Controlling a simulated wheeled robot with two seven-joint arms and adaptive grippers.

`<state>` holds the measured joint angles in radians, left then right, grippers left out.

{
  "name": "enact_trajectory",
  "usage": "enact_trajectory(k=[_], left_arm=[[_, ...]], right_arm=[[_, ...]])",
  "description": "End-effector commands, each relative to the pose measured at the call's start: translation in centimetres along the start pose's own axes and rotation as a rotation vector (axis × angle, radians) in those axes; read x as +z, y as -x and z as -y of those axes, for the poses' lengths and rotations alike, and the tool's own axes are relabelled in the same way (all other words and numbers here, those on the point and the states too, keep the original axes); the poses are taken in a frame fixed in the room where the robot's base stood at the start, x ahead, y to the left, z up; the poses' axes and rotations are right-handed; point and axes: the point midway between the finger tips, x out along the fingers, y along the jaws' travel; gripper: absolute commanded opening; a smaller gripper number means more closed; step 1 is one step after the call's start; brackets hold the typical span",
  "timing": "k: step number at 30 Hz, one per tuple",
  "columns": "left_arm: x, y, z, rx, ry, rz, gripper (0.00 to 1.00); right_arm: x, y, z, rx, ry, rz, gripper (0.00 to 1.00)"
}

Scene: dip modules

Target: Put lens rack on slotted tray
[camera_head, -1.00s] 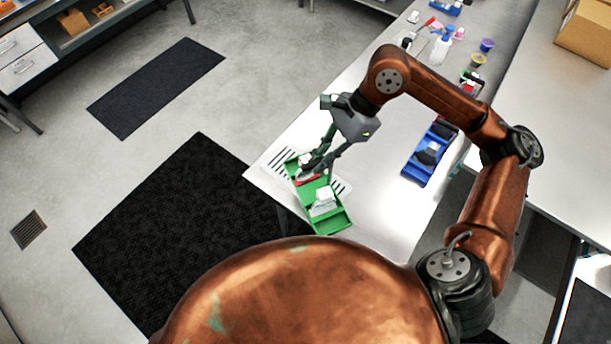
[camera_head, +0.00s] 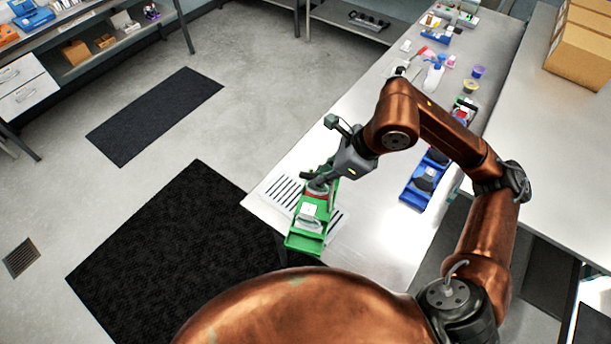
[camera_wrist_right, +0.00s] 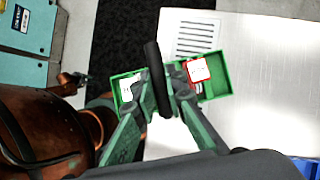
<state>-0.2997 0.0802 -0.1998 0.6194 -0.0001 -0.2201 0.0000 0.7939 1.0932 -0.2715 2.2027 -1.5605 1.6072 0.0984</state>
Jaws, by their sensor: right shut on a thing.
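The lens rack, a long green open box (camera_head: 305,241), holds a white block and a red-and-white piece. My right gripper (camera_head: 319,186) is shut on the rack near its middle. The wrist view shows the rack (camera_wrist_right: 218,90) reaching out on both sides of the right gripper (camera_wrist_right: 160,92), with a dark bar between the fingers. The slotted tray (camera_head: 284,190) is a pale plate with dark slits at the table's near left corner; it also shows in the wrist view (camera_wrist_right: 196,38). The rack overlaps it and hides its middle. I cannot tell whether they touch. My left gripper is out of view.
A blue rack (camera_head: 411,196) with dark pieces stands to the right on the table. Bottles and small cups (camera_head: 470,86) stand farther back. Bare tabletop (camera_head: 375,230) lies between the slotted tray and the blue rack. The table's left edge is close to the tray.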

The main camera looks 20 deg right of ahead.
Motion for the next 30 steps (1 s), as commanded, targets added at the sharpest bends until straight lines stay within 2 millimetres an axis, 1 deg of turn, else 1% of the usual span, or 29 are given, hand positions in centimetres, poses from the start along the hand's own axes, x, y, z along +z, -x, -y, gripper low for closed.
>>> enact_trajectory(k=[1, 6, 9, 12, 15, 22, 24, 30], left_arm=[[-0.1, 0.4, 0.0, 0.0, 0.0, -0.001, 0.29], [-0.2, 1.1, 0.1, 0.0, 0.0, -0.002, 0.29], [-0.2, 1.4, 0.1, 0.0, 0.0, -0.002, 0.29], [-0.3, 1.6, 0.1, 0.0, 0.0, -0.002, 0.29], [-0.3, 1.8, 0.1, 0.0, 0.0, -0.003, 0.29], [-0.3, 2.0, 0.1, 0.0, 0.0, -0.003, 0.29], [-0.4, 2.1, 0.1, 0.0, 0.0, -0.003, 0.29], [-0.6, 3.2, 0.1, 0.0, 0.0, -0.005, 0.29]], right_arm=[[0.5, -0.5, 0.8, 0.004, -0.003, 0.003, 0.0], [1.5, -2.8, 3.5, 0.004, -0.003, 0.002, 0.0], [1.2, -4.8, 4.5, 0.005, -0.002, 0.001, 0.0], [1.1, -6.4, 5.5, 0.003, -0.002, 0.002, 0.0], [1.0, -7.6, 6.2, 0.003, 0.0, 0.002, 0.0], [1.0, -8.8, 7.0, 0.001, 0.001, 0.003, 0.0], [0.9, -9.4, 7.3, 0.003, -0.001, 0.002, 0.0], [-0.5, -11.7, 7.3, 0.004, -0.001, 0.002, 0.0]])
